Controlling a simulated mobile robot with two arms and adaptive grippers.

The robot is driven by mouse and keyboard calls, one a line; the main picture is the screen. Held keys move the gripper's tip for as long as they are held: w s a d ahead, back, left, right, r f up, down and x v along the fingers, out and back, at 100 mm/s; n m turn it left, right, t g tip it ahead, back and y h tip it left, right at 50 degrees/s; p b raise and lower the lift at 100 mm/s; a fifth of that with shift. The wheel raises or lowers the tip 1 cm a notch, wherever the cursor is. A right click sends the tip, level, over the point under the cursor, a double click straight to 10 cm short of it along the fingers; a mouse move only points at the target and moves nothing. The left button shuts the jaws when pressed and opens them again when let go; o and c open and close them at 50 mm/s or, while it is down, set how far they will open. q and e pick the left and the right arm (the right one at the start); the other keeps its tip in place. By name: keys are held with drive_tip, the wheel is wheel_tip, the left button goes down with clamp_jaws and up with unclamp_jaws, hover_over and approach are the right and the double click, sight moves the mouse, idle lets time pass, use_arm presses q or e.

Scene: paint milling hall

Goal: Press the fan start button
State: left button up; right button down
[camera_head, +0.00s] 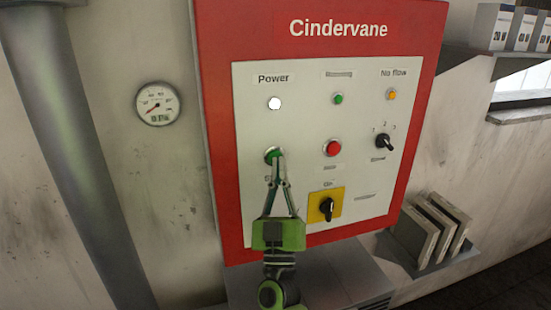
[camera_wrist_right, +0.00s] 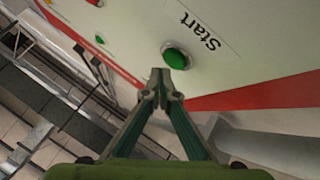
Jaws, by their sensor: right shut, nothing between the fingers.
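The green start button (camera_head: 269,153) sits on the left of the pale panel plate (camera_head: 250,182), below the white Power lamp. My right gripper's fingertips (camera_head: 278,158) partly cover it and its label in the head view. In the right wrist view the green button (camera_wrist_right: 176,57) is fully visible beside the word "Start". There, my right gripper (camera_wrist_right: 161,80) is shut and empty, its tips just below and left of the button. A small gap seems to show between them; whether they touch is hard to tell. My left gripper is not in view.
Near the button are a red button (camera_head: 333,148), a black selector (camera_head: 384,142) and a black rotary switch (camera_head: 327,209) on a yellow plate. The Power lamp (camera_head: 274,103) is white. A gauge (camera_head: 158,104) and a thick pipe (camera_head: 75,150) are left of the red cabinet.

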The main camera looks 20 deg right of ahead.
drive_tip(key=shift+w, duration=0.15)
drive_tip(key=shift+w, duration=0.3)
drive_tip(key=shift+w, duration=0.45)
idle(0.9)
drive_tip(key=shift+s, duration=0.1)
drive_tip(key=shift+s+p, duration=0.4)
drive_tip(key=shift+s, duration=0.4)
drive_tip(key=s+p, duration=0.2)
drive_tip(key=s, duration=0.3)
drive_tip(key=shift+d, duration=0.1)
